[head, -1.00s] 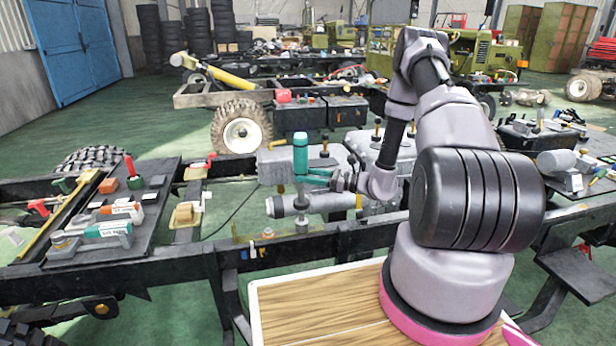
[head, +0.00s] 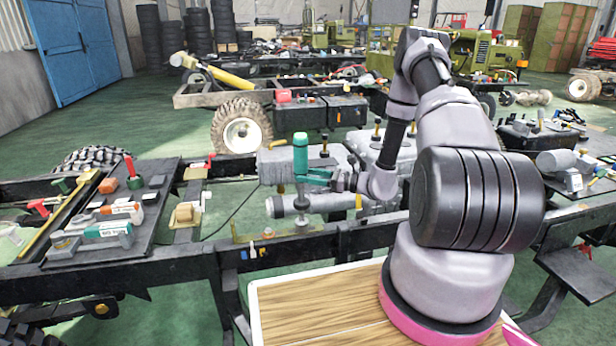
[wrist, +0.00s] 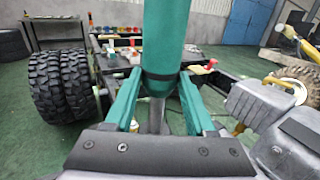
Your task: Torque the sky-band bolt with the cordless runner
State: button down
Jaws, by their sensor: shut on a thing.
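The cordless runner (head: 300,152) is an upright teal cylinder with a dark collar and a grey lower shaft. It stands above the near chassis rail in the head view, and its body fills the top middle of the wrist view (wrist: 164,38). My gripper (head: 304,179) reaches it from the right, its teal fingers shut on it around the collar. In the wrist view, a finger lies on each side of it (wrist: 160,82). The shaft's lower end is near the rail; I cannot tell whether it touches anything. I cannot make out the sky-band bolt.
A grey cylinder (head: 335,203) lies beside the runner's shaft. A yellowish bracket plate (head: 240,238) is on the rail to the left. A dark board (head: 150,205) with tools and small parts is further left. Grey housings (head: 345,155) stand behind the runner.

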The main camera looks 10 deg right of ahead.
jog(key=shift+r, duration=1.65)
